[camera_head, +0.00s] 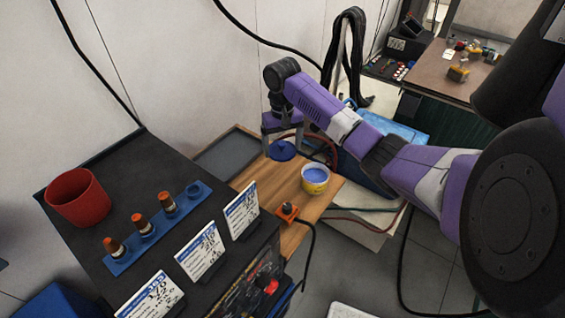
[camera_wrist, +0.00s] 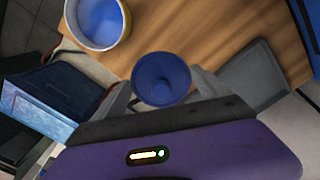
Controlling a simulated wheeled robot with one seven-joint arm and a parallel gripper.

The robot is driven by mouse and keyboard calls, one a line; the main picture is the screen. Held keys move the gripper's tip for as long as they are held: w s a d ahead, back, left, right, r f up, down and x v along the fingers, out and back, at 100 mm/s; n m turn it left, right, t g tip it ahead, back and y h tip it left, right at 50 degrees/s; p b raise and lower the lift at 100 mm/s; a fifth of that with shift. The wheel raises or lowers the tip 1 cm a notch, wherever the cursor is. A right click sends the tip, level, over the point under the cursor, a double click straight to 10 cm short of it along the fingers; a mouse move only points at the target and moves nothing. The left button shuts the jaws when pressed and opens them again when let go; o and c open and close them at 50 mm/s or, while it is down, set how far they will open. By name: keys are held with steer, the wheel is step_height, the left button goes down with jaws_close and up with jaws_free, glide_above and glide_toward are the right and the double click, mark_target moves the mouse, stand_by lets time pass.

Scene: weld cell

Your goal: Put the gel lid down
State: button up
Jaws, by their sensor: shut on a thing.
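The gel lid (camera_head: 283,151) is a round blue lid with a raised knob, held below my gripper (camera_head: 281,142) over the wooden shelf (camera_head: 252,176). In the wrist view the lid (camera_wrist: 161,79) sits between the two grey fingers of my gripper (camera_wrist: 162,88), which is shut on it. I cannot tell whether the lid touches the wood. The gel tub (camera_head: 316,178), yellow and white with blue gel inside, stands open on the shelf, right of and nearer than the lid. The tub (camera_wrist: 99,20) also shows at the top left of the wrist view.
A grey tray (camera_head: 222,158) lies left of the lid. A red cup (camera_head: 78,197) and a blue rack (camera_head: 160,226) with several small tips stand on the dark cabinet. Cards stand along its edge. Bare wood surrounds the lid.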

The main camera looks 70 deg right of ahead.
mark_target(283, 144)
steer(key=shift+f, duration=3.6)
steer(key=shift+f, duration=0.15)
steer(key=o, duration=1.2)
steer(key=shift+c, duration=0.2)
step_height(283, 144, up, 12)
steer(key=shift+r, duration=0.15)
